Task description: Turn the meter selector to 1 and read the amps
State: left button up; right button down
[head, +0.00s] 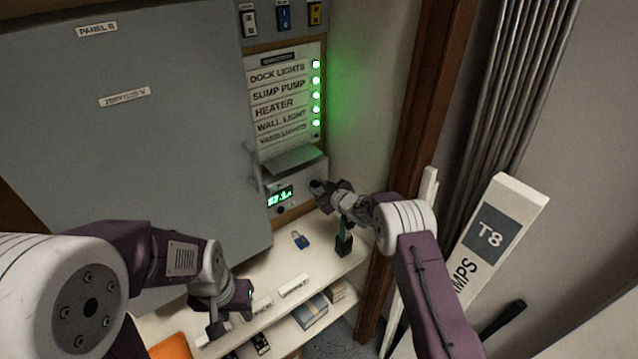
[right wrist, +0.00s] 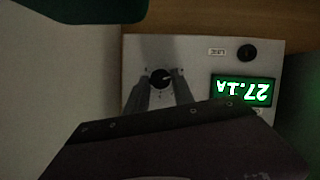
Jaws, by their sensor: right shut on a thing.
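The meter (head: 297,185) is a pale box below the label board. Its green display (head: 280,196) appears upside down in the right wrist view (right wrist: 241,90) and reads 27.1A. The selector (right wrist: 160,78) is a small black round knob with a light pointer mark; its position numbers are too small to read. My right gripper (right wrist: 163,92) is shut on the selector, one finger on each side. In the head view my right gripper (head: 318,188) reaches the meter's right side and hides the knob. My left gripper (head: 236,301) is low over the shelf, away from the meter; its jaws are unclear.
A grey panel door (head: 130,120) fills the left. A blue padlock (head: 299,240) and a dark upright object (head: 344,244) are on the white shelf (head: 265,268). Green lamps (head: 316,95) line the label board.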

jog(key=shift+d+r+m+g+y+p, duration=0.1)
jog(key=shift+m+g+y+p, duration=0.3)
jog(key=shift+m+p, duration=0.45)
pick_arm(q)
jog(key=shift+r, duration=1.5)
pick_arm(e)
jog(key=shift+w+m+y, duration=0.1)
jog(key=shift+m+y, duration=0.4)
jog(key=shift+m, duration=0.15)
jog(key=shift+g, duration=0.3)
jog(key=c, duration=1.1)
grip_release()
pick_arm(q)
jog(key=shift+f+b, duration=0.4)
jog(key=shift+f, duration=0.15)
pick_arm(e)
jog(key=v, duration=0.9)
jog(key=shift+d, duration=0.1)
pick_arm(q)
jog(key=shift+a, duration=0.1)
